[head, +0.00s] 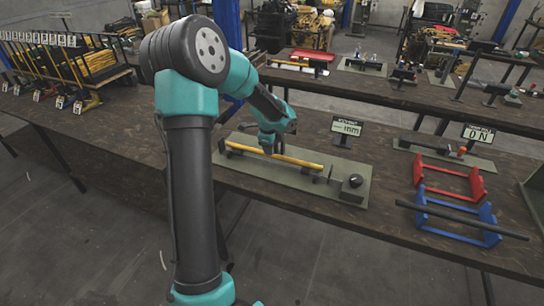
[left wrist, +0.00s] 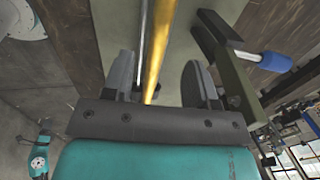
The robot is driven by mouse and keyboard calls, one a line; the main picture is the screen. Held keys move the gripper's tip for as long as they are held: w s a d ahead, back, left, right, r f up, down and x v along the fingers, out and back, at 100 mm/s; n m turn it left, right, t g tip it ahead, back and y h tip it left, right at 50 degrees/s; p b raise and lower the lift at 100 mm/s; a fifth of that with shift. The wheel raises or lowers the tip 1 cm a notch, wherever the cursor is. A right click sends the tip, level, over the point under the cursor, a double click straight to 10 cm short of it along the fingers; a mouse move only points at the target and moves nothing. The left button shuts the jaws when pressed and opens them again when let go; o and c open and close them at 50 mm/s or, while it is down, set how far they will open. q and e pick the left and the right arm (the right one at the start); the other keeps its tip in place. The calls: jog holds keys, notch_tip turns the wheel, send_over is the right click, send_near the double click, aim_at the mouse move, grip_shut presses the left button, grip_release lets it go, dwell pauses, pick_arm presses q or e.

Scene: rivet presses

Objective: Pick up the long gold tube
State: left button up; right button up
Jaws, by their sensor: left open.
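The long gold tube (head: 302,162) lies along a fixture on a grey-green base plate (head: 322,188) on the dark bench. My left gripper (head: 268,148) is at the left-hand part of the tube, pointing down. In the left wrist view, the gold tube (left wrist: 158,45) runs between the two separated fingers of my left gripper (left wrist: 158,82). The fingers are open, with a gap visible between the right-hand finger and the tube. A thin grey rod (left wrist: 140,50) runs beside the tube. My right gripper is not in view.
A black knob box (head: 353,186) stands at the plate's right end, with a small sign (head: 346,128) behind. A red rack (head: 448,180) and a blue rack (head: 458,229) holding a dark tube (head: 465,220) stand further right. A blue-handled part (left wrist: 264,60) is near the fingers.

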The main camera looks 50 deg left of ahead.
pick_arm(q)
jog(key=x, duration=0.5)
jog(key=shift+s+a, duration=0.1)
jog(key=shift+a, duration=0.05)
grip_shut()
dwell(0.6)
